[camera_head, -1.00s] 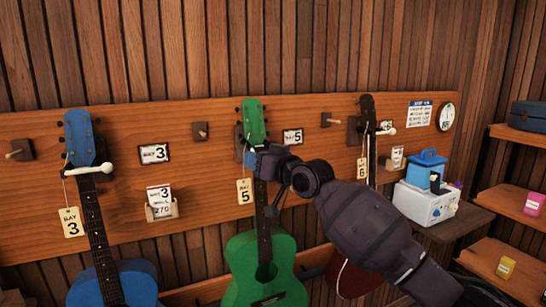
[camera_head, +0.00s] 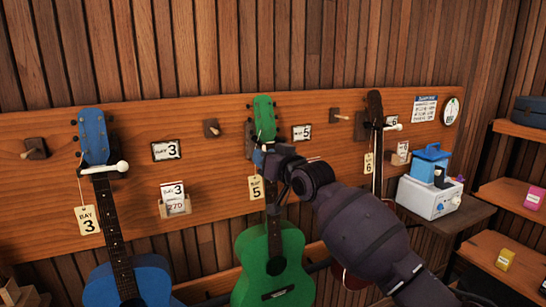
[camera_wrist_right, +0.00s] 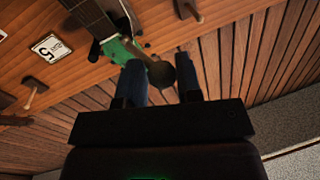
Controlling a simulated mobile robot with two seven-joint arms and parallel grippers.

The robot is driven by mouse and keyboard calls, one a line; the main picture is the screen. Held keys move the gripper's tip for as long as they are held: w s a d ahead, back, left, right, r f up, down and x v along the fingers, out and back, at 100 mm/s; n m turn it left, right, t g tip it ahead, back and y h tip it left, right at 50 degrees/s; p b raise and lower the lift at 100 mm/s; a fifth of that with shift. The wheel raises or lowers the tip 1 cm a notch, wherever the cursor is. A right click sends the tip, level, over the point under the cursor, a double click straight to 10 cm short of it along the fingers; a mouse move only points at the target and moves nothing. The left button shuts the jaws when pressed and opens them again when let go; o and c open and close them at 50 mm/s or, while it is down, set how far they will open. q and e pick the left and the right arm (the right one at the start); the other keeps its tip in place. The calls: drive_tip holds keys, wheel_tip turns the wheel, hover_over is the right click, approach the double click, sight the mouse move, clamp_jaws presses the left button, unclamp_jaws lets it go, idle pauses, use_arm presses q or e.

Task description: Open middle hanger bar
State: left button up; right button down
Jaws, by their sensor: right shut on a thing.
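The middle hanger holds a green ukulele (camera_head: 272,262) against the wooden wall board, with a "BAY 5" tag (camera_head: 256,189) beside its neck. My right gripper (camera_head: 262,156) is at this ukulele's neck, just below its headstock (camera_head: 264,113), and hides most of the hanger bar in the head view. In the right wrist view the round dark end of the middle hanger bar (camera_wrist_right: 161,74) lies between the two fingers of the right gripper (camera_wrist_right: 162,80), in front of the green headstock (camera_wrist_right: 122,48). The gripper is shut on it. My left gripper is not in view.
A blue ukulele (camera_head: 130,284) hangs at left with a white-tipped bar (camera_head: 104,168) across its neck. A dark-necked ukulele (camera_head: 377,160) hangs at right, partly behind my right arm, with a similar bar (camera_head: 390,127). A white box (camera_head: 428,199) stands on a shelf at right.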

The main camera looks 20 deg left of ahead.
drive_tip(key=shift+s+a+r, duration=0.2)
drive_tip(key=shift+a+r, duration=0.05)
drive_tip(key=shift+r, duration=0.15)
drive_tip(key=c, duration=1)
unclamp_jaws()
drive_tip(key=shift+a, duration=0.1)
drive_tip(key=shift+o, duration=0.6)
drive_tip(key=shift+a+f, duration=0.1)
drive_tip(key=shift+w+f, duration=0.1)
drive_tip(key=shift+f, duration=0.05)
drive_tip(key=shift+f, duration=0.1)
drive_tip(key=b+v, duration=0.2)
drive_tip(key=v, duration=0.9)
drive_tip(key=shift+w, duration=0.1)
